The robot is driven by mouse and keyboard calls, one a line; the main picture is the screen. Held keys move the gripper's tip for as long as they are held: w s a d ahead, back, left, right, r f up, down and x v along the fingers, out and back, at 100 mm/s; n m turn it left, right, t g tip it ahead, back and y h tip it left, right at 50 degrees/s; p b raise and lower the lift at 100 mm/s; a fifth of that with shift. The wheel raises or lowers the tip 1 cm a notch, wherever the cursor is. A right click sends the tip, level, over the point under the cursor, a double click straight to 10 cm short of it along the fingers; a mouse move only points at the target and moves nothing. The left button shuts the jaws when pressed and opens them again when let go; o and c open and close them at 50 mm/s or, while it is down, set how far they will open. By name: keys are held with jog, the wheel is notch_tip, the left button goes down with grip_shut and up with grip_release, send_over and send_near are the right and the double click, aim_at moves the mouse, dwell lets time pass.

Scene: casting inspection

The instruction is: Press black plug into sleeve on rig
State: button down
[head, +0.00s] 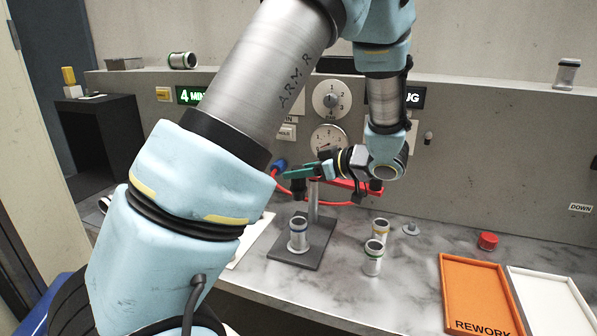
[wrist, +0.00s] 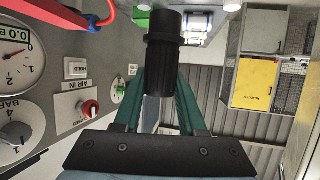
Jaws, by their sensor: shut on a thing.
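My gripper (head: 304,171) has green fingers and is shut on the black plug (wrist: 163,52), which fills the space between the fingertips in the wrist view. In the head view the plug (head: 299,187) appears as a small dark piece below the fingertips, beside the rig's post. The rig (head: 313,253) has a dark base plate, an upright post and a red arm. A silver sleeve (head: 298,236) with a blue ring stands upright on the base plate. The plug is above this sleeve and clearly apart from it; exact alignment cannot be told.
Two more sleeves, one tan-ringed (head: 381,230) and one green-ringed (head: 373,258), stand right of the rig. A red knob-like piece (head: 488,241), an orange REWORK tray (head: 447,291) and a white tray (head: 578,305) are farther right. A panel with gauges (head: 329,139) rises behind.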

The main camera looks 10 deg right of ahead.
aim_at(298, 192)
jog(key=shift+f+b, duration=1.25)
jog(key=shift+f, duration=1.65)
jog(key=shift+f, duration=1.8)
jog(key=shift+c, duration=2)
grip_release()
jog(key=shift+d, duration=0.1)
jog(key=b+v, duration=0.2)
jog(key=v, duration=0.8)
jog(key=shift+s+d+b, duration=0.2)
jog(key=shift+s+b, duration=0.05)
jog(key=shift+b, duration=0.1)
